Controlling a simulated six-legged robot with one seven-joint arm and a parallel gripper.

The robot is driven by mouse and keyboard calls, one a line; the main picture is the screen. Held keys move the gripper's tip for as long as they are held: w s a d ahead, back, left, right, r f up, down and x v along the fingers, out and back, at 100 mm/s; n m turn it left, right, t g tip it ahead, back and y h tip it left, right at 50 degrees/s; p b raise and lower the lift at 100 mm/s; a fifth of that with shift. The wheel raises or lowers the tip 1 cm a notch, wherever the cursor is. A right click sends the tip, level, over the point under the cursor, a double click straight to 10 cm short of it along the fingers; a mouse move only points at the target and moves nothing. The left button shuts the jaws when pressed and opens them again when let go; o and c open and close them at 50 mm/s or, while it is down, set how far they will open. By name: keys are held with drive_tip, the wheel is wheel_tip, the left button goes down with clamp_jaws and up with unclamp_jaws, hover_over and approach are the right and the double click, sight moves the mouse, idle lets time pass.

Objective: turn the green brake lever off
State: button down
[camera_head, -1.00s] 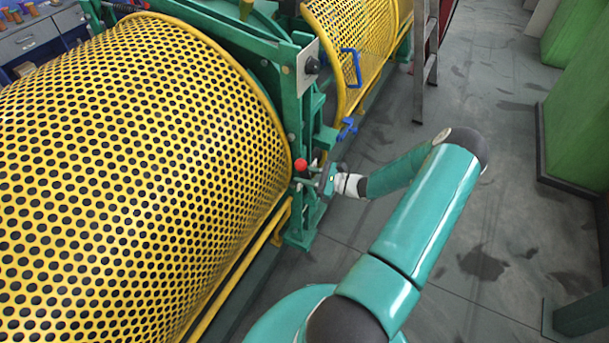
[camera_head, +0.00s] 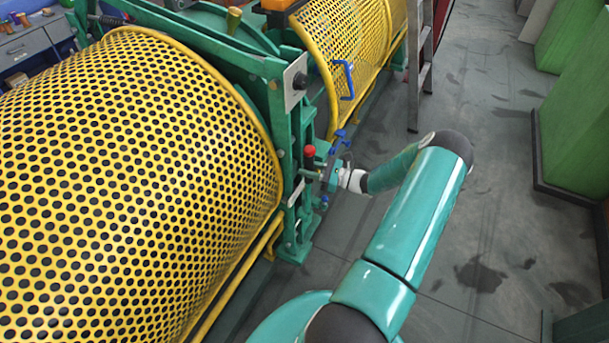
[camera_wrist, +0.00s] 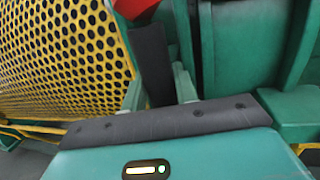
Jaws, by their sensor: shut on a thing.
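The brake lever shows in the head view by its red ball knob (camera_head: 310,150), at the near corner post of the green machine frame. The same red knob (camera_wrist: 128,8) is cut off by the top edge of the wrist view. My gripper (camera_head: 325,173) is at the lever, just below and right of the knob, and is shut on it.
A yellow perforated guard (camera_head: 130,180) fills the left, close to the gripper. A blue handle (camera_head: 345,80) and a smaller blue handle (camera_head: 339,141) sit on or near the farther guard (camera_head: 345,40). A ladder (camera_head: 420,70) stands behind.

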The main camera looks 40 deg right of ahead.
drive_tip(key=w+d+f+m, duration=0.1)
drive_tip(key=d+m, duration=0.1)
drive_tip(key=d, duration=0.2)
drive_tip(key=w+d+m+t, duration=0.1)
drive_tip(key=d+m, duration=0.1)
drive_tip(key=d, duration=0.2)
drive_tip(key=shift+w+d+f, duration=0.35)
drive_tip(key=shift+w+d, duration=0.05)
drive_tip(key=shift+d+m, duration=0.1)
drive_tip(key=shift+m, duration=0.2)
drive_tip(key=c, duration=1.1)
unclamp_jaws()
drive_tip(key=shift+w+d+f, duration=0.1)
drive_tip(key=shift+f, duration=0.05)
drive_tip(key=v, duration=1.3)
drive_tip(key=shift+s, duration=0.45)
drive_tip(key=shift+s, duration=0.1)
